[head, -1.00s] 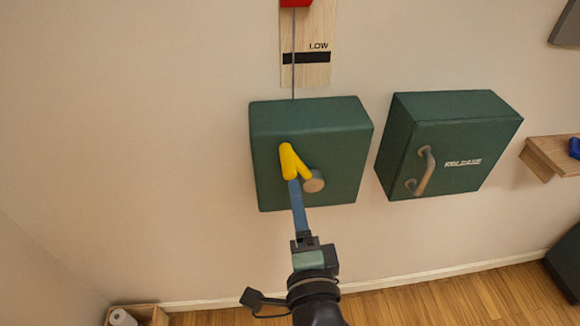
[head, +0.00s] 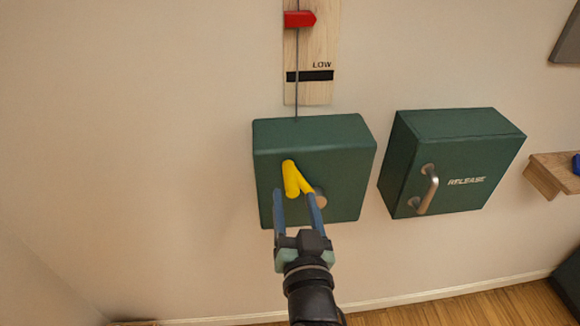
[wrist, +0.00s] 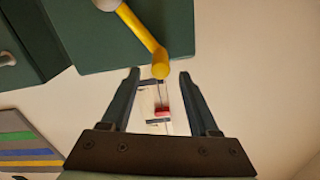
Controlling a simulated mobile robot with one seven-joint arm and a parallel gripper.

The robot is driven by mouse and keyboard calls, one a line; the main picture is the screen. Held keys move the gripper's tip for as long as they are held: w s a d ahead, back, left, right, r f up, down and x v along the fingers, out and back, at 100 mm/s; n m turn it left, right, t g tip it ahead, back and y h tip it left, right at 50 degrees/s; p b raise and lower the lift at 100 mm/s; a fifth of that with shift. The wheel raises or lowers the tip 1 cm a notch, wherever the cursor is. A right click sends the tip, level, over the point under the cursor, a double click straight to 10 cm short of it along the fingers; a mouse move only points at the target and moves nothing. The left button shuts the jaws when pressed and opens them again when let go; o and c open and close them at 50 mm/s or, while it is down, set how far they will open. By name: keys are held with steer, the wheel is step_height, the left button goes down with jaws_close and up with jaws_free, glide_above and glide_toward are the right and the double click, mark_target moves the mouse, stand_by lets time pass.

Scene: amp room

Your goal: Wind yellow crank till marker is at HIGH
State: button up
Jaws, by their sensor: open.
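The yellow crank (head: 297,178) is on the front of a green box (head: 340,165). Its handle end is at the upper left of the round hub (head: 320,197). My gripper (head: 296,196) is open just below the handle, fingers spread to either side. In the wrist view the crank's yellow handle end (wrist: 160,64) lies between and slightly beyond the open fingertips (wrist: 159,74), with no clear contact. The red marker (head: 299,19) is on a wire before a wooden scale board (head: 317,45), above the LOW band (head: 310,76). HIGH is out of view.
A second green box marked RELEASE (head: 455,155), with a metal handle (head: 428,190), is on the wall to the right. A wooden shelf (head: 550,175) is at the far right. The wall left of the crank box is clear.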

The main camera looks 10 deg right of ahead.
mark_target(289, 169)
steer(key=w+p, duration=0.1)
steer(key=w, duration=0.7)
steer(key=shift+w, duration=0.2)
steer(key=c, duration=0.9)
jaws_close()
steer(key=shift+a+f, duration=0.1)
steer(key=shift+a, duration=0.15)
